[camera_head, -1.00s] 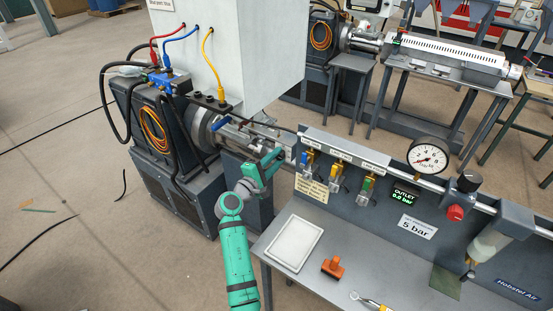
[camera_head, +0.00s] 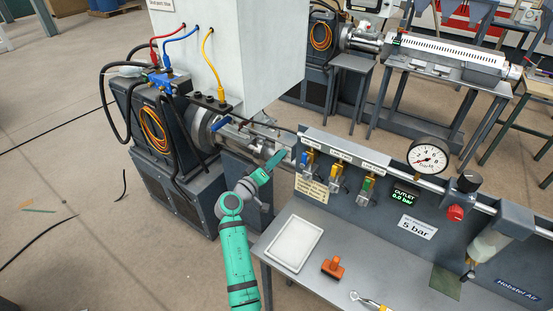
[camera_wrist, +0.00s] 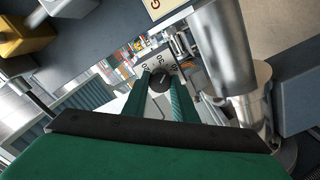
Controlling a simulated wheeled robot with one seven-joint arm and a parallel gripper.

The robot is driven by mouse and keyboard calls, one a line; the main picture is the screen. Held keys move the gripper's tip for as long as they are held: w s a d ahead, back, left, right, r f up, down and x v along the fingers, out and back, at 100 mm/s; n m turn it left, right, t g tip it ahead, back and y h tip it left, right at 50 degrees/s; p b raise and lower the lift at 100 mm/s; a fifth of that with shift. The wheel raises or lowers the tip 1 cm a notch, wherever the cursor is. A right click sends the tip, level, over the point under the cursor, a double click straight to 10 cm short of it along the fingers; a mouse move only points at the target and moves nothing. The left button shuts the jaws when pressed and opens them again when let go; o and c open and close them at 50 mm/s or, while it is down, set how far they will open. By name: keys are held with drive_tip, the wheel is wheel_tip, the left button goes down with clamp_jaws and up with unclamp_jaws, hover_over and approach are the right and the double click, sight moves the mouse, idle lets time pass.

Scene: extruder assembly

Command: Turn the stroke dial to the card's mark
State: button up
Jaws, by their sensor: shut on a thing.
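The stroke dial (camera_wrist: 160,79) is a dark round knob with a pale pointer line, at the centre of the wrist view. It sits on a white scale plate (camera_wrist: 149,64) with black figures, partly hidden by my fingers. My gripper (camera_wrist: 161,88) has its two green fingers on either side of the knob, shut on it. In the camera_head view my gripper (camera_head: 279,157) reaches to the machine's metal rods, left of the air panel. The dial is hidden there.
A thick metal cylinder (camera_wrist: 225,50) stands close on the right in the wrist view. The grey air panel (camera_head: 400,195) with valves and gauge is right of my arm.

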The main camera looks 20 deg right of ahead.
drive_tip(key=m, duration=0.6)
drive_tip(key=shift+m, duration=0.4)
idle(0.4)
drive_tip(key=o, duration=1)
drive_tip(key=shift+o, duration=0.2)
drive_tip(key=v, duration=1)
drive_tip(key=shift+s+a, duration=0.3)
